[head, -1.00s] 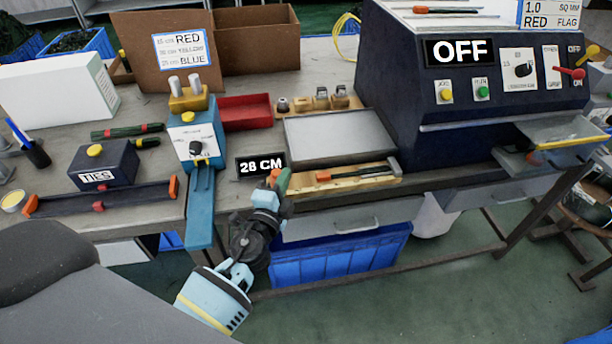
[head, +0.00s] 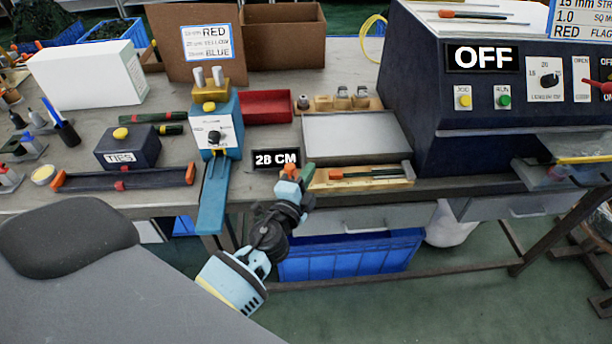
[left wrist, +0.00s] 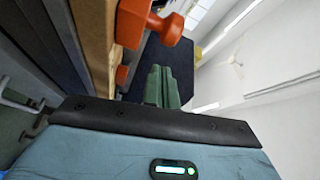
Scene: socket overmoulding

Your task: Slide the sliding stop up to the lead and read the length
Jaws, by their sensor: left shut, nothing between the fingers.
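A wooden gauge board (head: 325,185) lies at the bench's front edge, with a grey piece at its right end. A dark lead (head: 372,173) with an orange end (head: 336,173) lies along it. The orange sliding stop (head: 290,170) is at the board's left part, apart from the lead; its knob (left wrist: 168,27) shows close up in the left wrist view. The black display (head: 276,158) reads 28 CM. My left gripper (head: 307,172) is shut and empty beside the stop; its green fingers (left wrist: 163,85) show. I cannot tell whether they touch the stop. My right gripper is out of view.
A blue device (head: 218,135) with a lever stands left of the display. Behind the board are a grey plate (head: 350,138) and a red tray (head: 268,106). A dark machine (head: 480,95) reading OFF stands right. A blue crate (head: 350,255) sits below.

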